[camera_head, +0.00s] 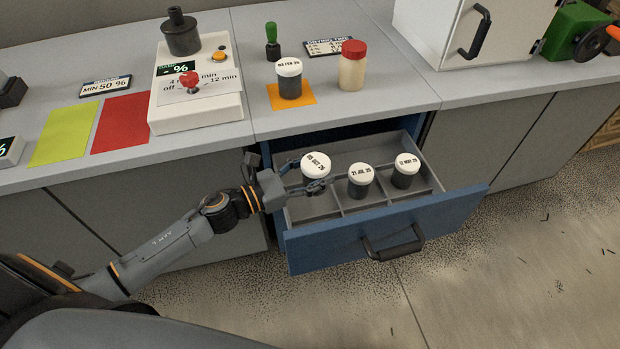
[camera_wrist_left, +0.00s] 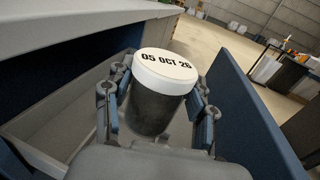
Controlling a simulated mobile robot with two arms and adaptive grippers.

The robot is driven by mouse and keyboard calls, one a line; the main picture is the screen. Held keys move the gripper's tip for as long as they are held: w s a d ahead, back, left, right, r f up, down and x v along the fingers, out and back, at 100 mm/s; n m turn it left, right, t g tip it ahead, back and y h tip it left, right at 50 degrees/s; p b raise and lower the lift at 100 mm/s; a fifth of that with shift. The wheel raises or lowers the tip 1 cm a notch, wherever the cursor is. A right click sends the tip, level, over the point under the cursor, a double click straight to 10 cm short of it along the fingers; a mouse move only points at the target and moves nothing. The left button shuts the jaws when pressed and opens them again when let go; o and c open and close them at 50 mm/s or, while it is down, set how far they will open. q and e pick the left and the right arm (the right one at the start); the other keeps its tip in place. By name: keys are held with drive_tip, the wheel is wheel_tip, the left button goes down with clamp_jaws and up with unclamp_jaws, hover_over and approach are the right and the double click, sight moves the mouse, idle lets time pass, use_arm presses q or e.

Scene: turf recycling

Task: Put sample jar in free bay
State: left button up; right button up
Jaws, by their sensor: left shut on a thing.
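My left gripper (camera_head: 306,181) is shut on a dark jar with a white lid (camera_head: 315,163), at the left side of the open blue drawer (camera_head: 345,246). In the left wrist view the jar (camera_wrist_left: 155,108) stands upright between the fingers, its lid reading 05 OCT 26. Its base is hidden, so I cannot tell if it touches the drawer floor. Two similar jars, the 21 JUL jar (camera_head: 360,186) and the 12 NOV jar (camera_head: 405,176), stand in bays to the right. The 03 FEB jar (camera_head: 289,84) stands on an orange square (camera_head: 305,97) on the counter.
The drawer front with its black handle (camera_head: 393,249) sticks out over the floor. On the counter are a red-lidded jar (camera_head: 352,72), a green-handled tool (camera_head: 272,48), a white control box (camera_head: 200,105) and yellow and red mats (camera_head: 125,122). A white cabinet (camera_head: 475,35) stands right.

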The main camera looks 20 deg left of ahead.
use_arm(q)
drive_tip(key=shift+w+a+f+b, duration=0.4)
drive_tip(key=shift+w+a+f, duration=0.15)
drive_tip(key=shift+w, duration=0.1)
drive_tip(key=shift+w+a+r+m+g+h, duration=0.2)
drive_tip(key=shift+w+a+m+g+h, duration=0.1)
drive_tip(key=shift+w+a+h, duration=0.1)
drive_tip(key=shift+s+r, duration=0.1)
use_arm(e)
drive_tip(key=shift+w+a+f, duration=0.1)
drive_tip(key=shift+w+f, duration=0.45)
drive_tip(key=shift+w, duration=0.05)
drive_tip(key=shift+w, duration=0.1)
